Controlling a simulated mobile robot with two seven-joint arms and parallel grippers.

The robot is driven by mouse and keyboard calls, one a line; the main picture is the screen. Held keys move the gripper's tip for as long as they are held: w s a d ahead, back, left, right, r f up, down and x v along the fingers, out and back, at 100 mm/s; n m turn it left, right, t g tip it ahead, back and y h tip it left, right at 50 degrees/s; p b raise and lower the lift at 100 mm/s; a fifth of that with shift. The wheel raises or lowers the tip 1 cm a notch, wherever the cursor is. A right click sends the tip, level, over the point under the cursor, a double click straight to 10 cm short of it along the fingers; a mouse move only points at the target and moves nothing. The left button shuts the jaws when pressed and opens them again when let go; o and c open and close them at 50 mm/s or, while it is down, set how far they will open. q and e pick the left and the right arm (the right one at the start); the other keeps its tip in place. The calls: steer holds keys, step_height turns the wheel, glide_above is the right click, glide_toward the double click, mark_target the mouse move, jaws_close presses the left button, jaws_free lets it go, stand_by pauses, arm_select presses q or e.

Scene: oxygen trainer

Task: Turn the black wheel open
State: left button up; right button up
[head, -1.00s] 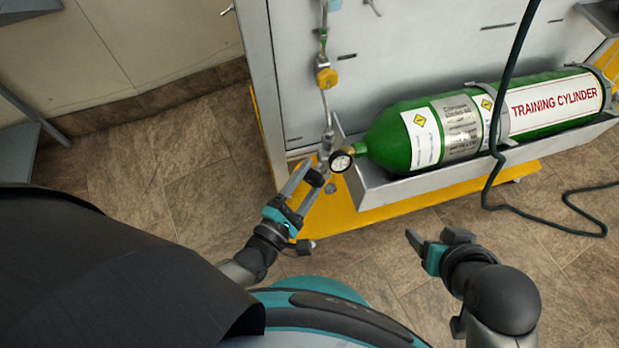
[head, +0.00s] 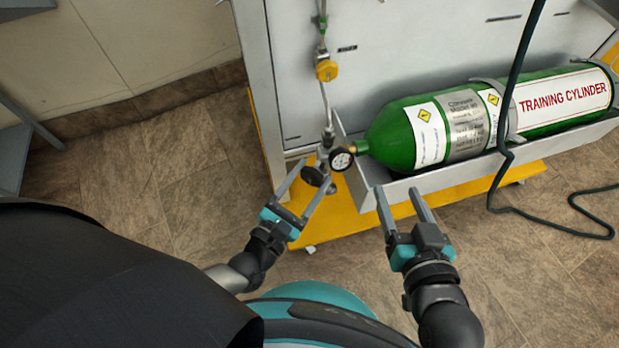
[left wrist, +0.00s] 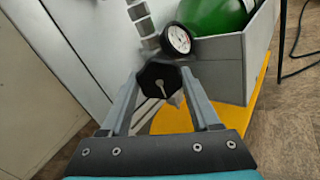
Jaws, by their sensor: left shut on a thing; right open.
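The black wheel (head: 313,177) is a small knob on the valve fitting, below and left of the round pressure gauge (head: 342,160). In the left wrist view the black wheel (left wrist: 158,82) faces the camera between the two fingertips. My left gripper (head: 316,171) is shut on the wheel, one finger on each side; the left wrist view also shows its fingers (left wrist: 158,76). My right gripper (head: 396,189) is open and empty, in front of the cylinder tray and to the right of the wheel.
The green training cylinder (head: 395,137) lies in a grey tray (head: 440,182) to the right. A yellow fitting (head: 327,70) sits on the pipe above the valve. A dark green hose (head: 513,100) hangs at the right. Tiled floor (head: 190,205) is clear at left.

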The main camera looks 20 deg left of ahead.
steer(key=shift+a+r, duration=0.1)
stand_by(0.3)
arm_select(q)
steer(key=o, duration=1.4)
steer(key=shift+c, duration=0.2)
steer(key=shift+s+a, duration=0.1)
steer(key=shift+s, duration=0.4)
steer(key=p+v, duration=0.2)
steer(key=v, duration=1.2)
steer(key=shift+s+p, duration=0.15)
steer(key=shift+p, duration=0.2)
arm_select(e)
steer(key=d+g+h, duration=0.1)
steer(key=s+d+f+g, duration=0.1)
steer(key=d+g, duration=0.1)
steer(key=s+d+g+h, duration=0.1)
steer(key=d, duration=0.1)
steer(key=shift+f+h, duration=0.3)
